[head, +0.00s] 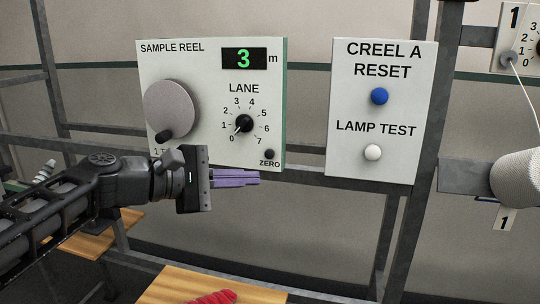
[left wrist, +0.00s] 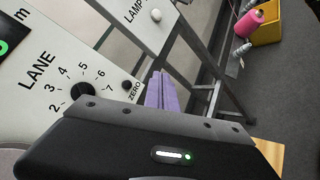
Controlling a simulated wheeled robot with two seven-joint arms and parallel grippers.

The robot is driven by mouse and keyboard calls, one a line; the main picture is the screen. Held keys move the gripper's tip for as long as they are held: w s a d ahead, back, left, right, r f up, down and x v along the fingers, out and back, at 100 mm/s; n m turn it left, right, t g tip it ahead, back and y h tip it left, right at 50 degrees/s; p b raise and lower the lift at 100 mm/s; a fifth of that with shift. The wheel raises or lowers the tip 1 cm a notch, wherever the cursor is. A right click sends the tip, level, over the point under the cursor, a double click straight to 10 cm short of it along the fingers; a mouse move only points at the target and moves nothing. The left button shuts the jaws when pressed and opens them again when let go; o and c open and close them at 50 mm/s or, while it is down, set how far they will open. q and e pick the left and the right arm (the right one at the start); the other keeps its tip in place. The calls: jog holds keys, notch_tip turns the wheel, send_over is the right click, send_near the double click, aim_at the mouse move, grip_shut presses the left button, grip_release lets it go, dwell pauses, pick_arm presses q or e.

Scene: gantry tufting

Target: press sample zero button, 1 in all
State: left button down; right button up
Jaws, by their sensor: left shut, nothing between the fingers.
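The sample reel panel (head: 210,70) is a pale box with a green "3" display, a large grey reel knob, a lane dial (head: 243,124) and a small dark button marked ZERO (head: 269,154) at its lower right. The zero button also shows in the left wrist view (left wrist: 127,86), by its label. My left gripper (head: 258,177), with purple fingers, is shut and empty. In the head view its fingertips lie just below and left of the ZERO label. In the left wrist view the fingers (left wrist: 161,92) are to the right of the button, with no visible contact. My right gripper is not in view.
A second panel (head: 345,105) to the right has a blue reset button (head: 379,96) and a white lamp test button (head: 373,152). Metal frame bars run behind the panels. A white spool (head: 516,178) is at far right. A wooden board (head: 180,287) with a red item lies below.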

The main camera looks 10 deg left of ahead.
pick_arm(q)
jog(key=shift+w+d+p, duration=0.15)
jog(key=shift+w+p, duration=0.35)
jog(key=shift+w, duration=1.6)
jog(key=shift+w+d+p, duration=0.1)
jog(key=shift+w+p, duration=0.35)
jog(key=shift+w, duration=1.65)
jog(key=shift+w, duration=0.1)
jog(key=shift+w, duration=0.35)
jog(key=shift+w+d+p, duration=0.1)
jog(key=shift+w+p, duration=0.2)
jog(key=shift+w, duration=0.15)
jog(key=shift+s, duration=0.15)
jog(key=shift+s+b, duration=0.4)
jog(key=shift+s, duration=0.35)
jog(key=shift+s, duration=0.1)
jog(key=shift+s+a+b, duration=0.15)
jog(key=shift+s+b, duration=0.25)
jog(key=shift+s, duration=0.8)
jog(key=shift+s+a+b, duration=0.1)
jog(key=shift+s+b, duration=0.3)
jog(key=shift+s, duration=0.8)
